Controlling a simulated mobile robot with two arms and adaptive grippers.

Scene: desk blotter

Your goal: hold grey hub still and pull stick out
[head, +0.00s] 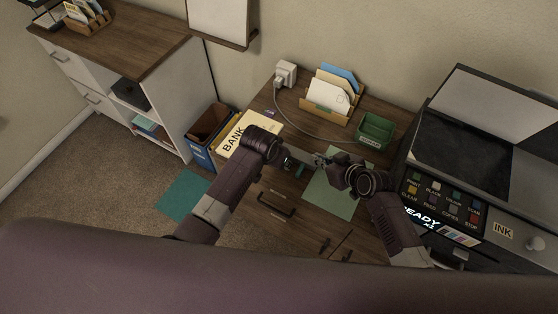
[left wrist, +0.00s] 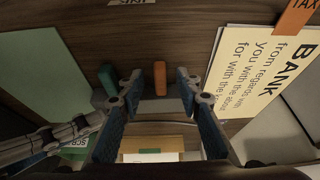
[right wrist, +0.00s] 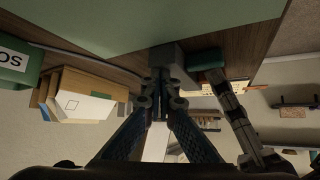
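The grey hub (left wrist: 174,105) lies near the desk's front edge, with an orange stick (left wrist: 160,78) and a teal stick (left wrist: 107,79) plugged into its side. The hub's end also shows in the right wrist view (right wrist: 166,54), with the teal stick (right wrist: 206,57) beside it. My right gripper (right wrist: 161,76) is shut on the hub's end. My left gripper (left wrist: 159,77) is open, with one finger on each side of the orange stick and gaps showing. In the head view my left gripper and arm hide the orange stick.
A yellow BANK paper (head: 262,125) lies left of the hub and a green blotter (head: 330,197) lies to the right. A letter rack (head: 326,107), a green tray (head: 375,132) and a white plug (head: 286,73) with its cable are at the back. A printer (head: 465,150) stands right.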

